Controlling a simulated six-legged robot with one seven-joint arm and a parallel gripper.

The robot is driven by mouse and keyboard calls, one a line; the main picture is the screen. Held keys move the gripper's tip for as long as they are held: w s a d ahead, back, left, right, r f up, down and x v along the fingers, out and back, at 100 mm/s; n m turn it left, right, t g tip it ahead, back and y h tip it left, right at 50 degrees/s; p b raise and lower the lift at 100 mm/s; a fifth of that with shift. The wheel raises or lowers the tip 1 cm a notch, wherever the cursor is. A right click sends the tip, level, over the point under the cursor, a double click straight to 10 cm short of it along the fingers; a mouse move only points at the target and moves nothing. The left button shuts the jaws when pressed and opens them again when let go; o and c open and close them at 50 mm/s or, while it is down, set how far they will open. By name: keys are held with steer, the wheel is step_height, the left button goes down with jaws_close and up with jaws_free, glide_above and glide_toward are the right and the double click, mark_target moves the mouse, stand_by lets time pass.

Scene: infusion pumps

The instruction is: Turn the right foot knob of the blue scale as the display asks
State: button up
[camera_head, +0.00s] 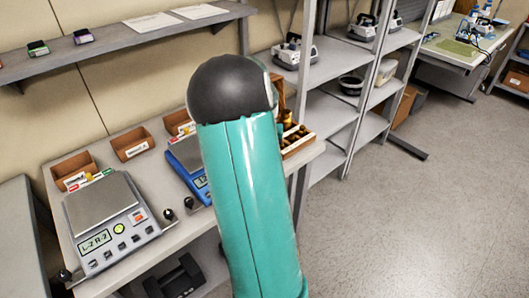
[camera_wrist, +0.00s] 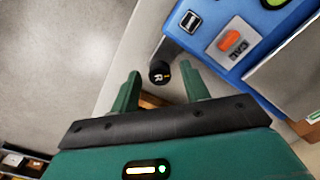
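The blue scale (camera_head: 184,156) is mostly hidden behind my teal arm in the head view. A sliver of its display (camera_head: 201,183) shows, too small to read. In the wrist view the blue scale (camera_wrist: 225,70) fills the upper right, with an orange CAL button. Its black foot knob marked R (camera_wrist: 159,73), with an orange mark, stands off the scale's near corner. My gripper (camera_wrist: 160,69) is open, with one finger on each side of the knob in the picture. I see gaps at both sides; whether the fingers reach the knob's depth is unclear.
A grey scale (camera_head: 100,207) reading "L-Z R-Z" stands left on the bench (camera_head: 60,215), with its own black foot knobs. Brown bins (camera_head: 131,143) line the back. A wall shelf (camera_head: 110,45) runs above. Grey racks (camera_head: 325,112) stand right; the floor (camera_head: 400,220) there is clear.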

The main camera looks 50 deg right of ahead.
step_height(320, 180, up, 14)
stand_by(0.6)
steer(key=shift+f, duration=0.1)
stand_by(0.4)
steer(key=w+a+r+n+t, duration=0.1)
steer(key=a+r+n+t, duration=0.15)
steer(key=a, duration=0.95)
steer(key=a+r+n+t, duration=0.1)
steer(key=a+r+n, duration=0.2)
steer(key=a, duration=0.9)
steer(key=s+a+n+t, duration=0.1)
steer(key=s+a+n, duration=0.2)
steer(key=a, duration=0.5)
steer(key=s+a+f+n+t, duration=0.1)
steer(key=s+a+n, duration=0.2)
steer(key=a, duration=0.6)
steer(key=shift+s+a+f, duration=0.15)
steer(key=shift+s+f, duration=0.15)
steer(key=shift+s, duration=0.9)
